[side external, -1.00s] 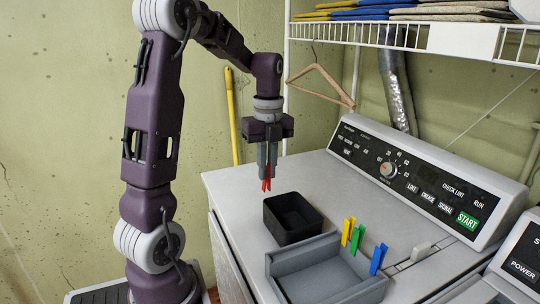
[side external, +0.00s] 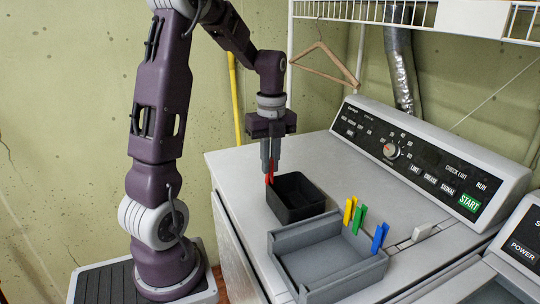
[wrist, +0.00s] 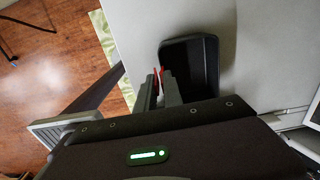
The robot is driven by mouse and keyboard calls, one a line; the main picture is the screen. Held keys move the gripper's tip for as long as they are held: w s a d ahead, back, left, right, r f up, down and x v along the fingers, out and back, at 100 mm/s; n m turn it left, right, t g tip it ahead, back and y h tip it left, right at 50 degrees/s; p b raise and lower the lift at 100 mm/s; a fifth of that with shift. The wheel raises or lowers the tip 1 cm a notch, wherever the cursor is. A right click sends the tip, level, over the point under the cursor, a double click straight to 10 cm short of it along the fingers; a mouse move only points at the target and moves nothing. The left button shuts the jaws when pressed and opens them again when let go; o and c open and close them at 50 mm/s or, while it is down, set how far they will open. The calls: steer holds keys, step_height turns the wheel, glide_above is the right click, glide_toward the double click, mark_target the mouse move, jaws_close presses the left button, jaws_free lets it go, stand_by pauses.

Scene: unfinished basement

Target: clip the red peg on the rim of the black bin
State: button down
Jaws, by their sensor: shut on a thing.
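My gripper (side external: 270,164) points straight down and is shut on the red peg (side external: 269,178), whose ends stick out below the fingertips. The black bin (side external: 296,212) is an open, empty-looking box standing upright on the grey machine top. In the side view the peg's lower end overlaps the bin's back-left corner. In the wrist view the red peg (wrist: 157,77) shows between the fingers, beside the left rim of the black bin (wrist: 189,62). I cannot tell whether the peg touches the rim.
A grey tray (side external: 290,268) stands in front of the bin. Yellow (side external: 349,211), green (side external: 358,219) and blue (side external: 379,237) pegs stand along its far side. A control panel (side external: 420,155) rises behind. The machine top is clear behind the bin.

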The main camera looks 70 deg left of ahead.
steer(key=shift+f, duration=1.5)
steer(key=c, duration=1.4)
jaws_free()
